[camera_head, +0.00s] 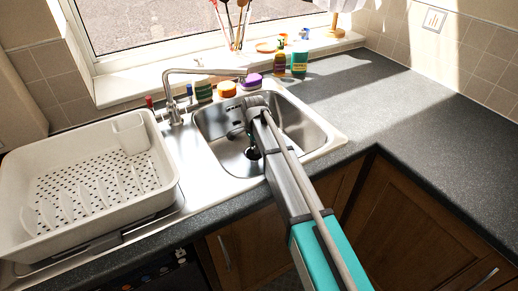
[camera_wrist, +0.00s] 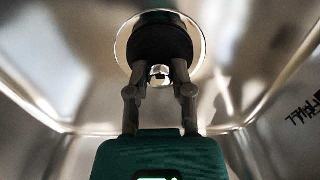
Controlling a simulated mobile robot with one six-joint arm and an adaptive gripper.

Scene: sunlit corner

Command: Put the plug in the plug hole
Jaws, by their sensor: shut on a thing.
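The black round plug (camera_wrist: 162,38) is between the fingertips of my gripper (camera_wrist: 160,68) in the wrist view. My gripper is shut on it, by a small metal fitting on its near side. The shiny rim of the plug hole (camera_wrist: 124,42) shows around the plug, which covers most of the hole. I cannot tell whether the plug is seated in the hole or just above it. In the head view my arm reaches into the steel sink basin (camera_head: 312,132). A dark round shape, plug or hole, shows low in the basin, partly hidden by my arm.
A mixer tap (camera_head: 205,71) stands behind the basin. A white dish rack (camera_head: 40,225) fills the drainer at left. Sponges (camera_head: 227,89) and bottles (camera_head: 299,60) line the back edge. The worktop (camera_head: 420,120) at right is clear. Basin walls surround my gripper.

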